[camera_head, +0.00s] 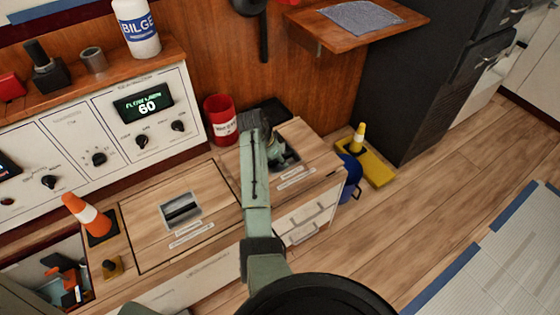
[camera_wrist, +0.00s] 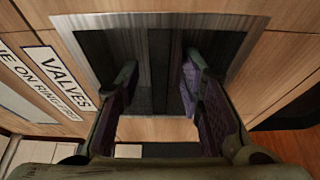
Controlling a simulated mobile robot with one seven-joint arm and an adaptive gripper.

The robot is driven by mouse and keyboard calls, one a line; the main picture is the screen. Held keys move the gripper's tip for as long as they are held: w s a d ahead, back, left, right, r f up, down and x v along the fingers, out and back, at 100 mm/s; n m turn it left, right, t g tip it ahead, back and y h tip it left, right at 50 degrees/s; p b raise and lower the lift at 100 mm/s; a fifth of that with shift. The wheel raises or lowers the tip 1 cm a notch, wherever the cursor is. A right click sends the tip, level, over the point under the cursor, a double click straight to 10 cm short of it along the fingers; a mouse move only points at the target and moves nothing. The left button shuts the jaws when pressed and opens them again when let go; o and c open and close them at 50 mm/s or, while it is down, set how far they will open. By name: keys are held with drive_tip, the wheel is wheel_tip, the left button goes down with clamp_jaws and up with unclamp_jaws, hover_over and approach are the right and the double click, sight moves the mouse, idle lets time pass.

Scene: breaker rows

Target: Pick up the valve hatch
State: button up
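The valve hatch (camera_head: 318,150) is a light wood panel in the bench top, with a label reading VALVES in the wrist view (camera_wrist: 62,72). A metal-framed recess (camera_wrist: 85,21) is set in it, with a dark bar (camera_wrist: 160,65) running across inside. My gripper (camera_wrist: 159,78) is open, its fingertips apart on either side of the bar and pointing down at the recess. In the head view my gripper (camera_head: 281,155) is over the hatch and hides part of the recess. I cannot tell whether the fingers touch the bar.
A second hatch (camera_head: 150,222) with a recessed handle lies to the left. A red can (camera_head: 221,120) stands behind, and an orange cone (camera_head: 88,218) stands farther left. A white drawer front (camera_head: 305,217) is below. A yellow wet-floor-type stand (camera_head: 376,167) is on the floor at right.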

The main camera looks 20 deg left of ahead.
clamp_jaws()
idle(0.8)
drive_tip(key=shift+w+r, duration=0.1)
